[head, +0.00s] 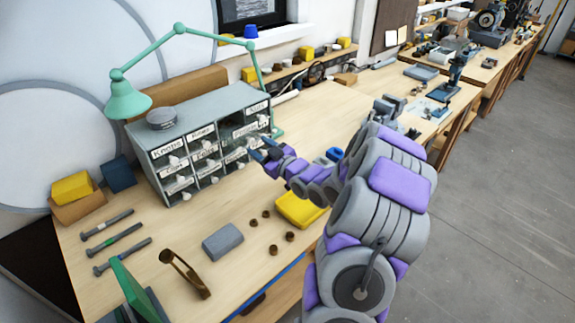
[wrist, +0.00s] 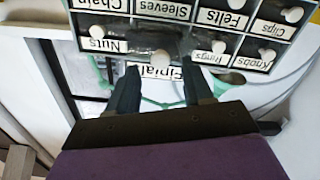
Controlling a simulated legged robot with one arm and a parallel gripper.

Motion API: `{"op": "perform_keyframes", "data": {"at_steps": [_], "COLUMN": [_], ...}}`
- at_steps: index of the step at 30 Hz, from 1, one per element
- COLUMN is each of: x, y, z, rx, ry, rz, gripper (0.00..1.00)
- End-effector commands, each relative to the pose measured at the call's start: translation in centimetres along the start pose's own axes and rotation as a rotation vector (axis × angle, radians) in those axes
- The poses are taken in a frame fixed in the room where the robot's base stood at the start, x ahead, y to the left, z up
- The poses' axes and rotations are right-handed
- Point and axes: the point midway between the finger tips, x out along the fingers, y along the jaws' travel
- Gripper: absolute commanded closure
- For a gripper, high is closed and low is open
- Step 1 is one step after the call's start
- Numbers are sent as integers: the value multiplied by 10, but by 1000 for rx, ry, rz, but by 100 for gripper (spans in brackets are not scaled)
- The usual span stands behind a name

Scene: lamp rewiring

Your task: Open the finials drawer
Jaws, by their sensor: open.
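The grey drawer cabinet (head: 197,113) stands on the workbench, with labelled drawers and white knobs. The finials drawer (head: 245,130) is in its top row, between Rings and Nuts. Its front appears to stand out from the neighbouring fronts, with a dark gap behind its label; how far is hard to tell. In the upside-down wrist view, its label (wrist: 152,73) and white knob (wrist: 159,60) show between the fingertips. My gripper (head: 266,148) is open in front of the cabinet. In the wrist view my gripper (wrist: 161,80) has one finger on each side of the knob, apart from it.
A green lamp (head: 128,97) arches over the cabinet. On the bench are a yellow block (head: 300,209), a grey block (head: 222,242), several small brown pieces (head: 266,214) and tools (head: 115,240) at the left. Bare bench top lies in front of the cabinet.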

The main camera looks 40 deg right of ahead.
Motion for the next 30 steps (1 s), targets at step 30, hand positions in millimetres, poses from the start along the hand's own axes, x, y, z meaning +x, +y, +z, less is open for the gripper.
{"op": "perform_keyframes", "data": {"at_steps": [30], "x": [-143], "y": [1], "z": [2], "rx": [-2], "ry": [-4], "rz": [0], "gripper": [49]}}
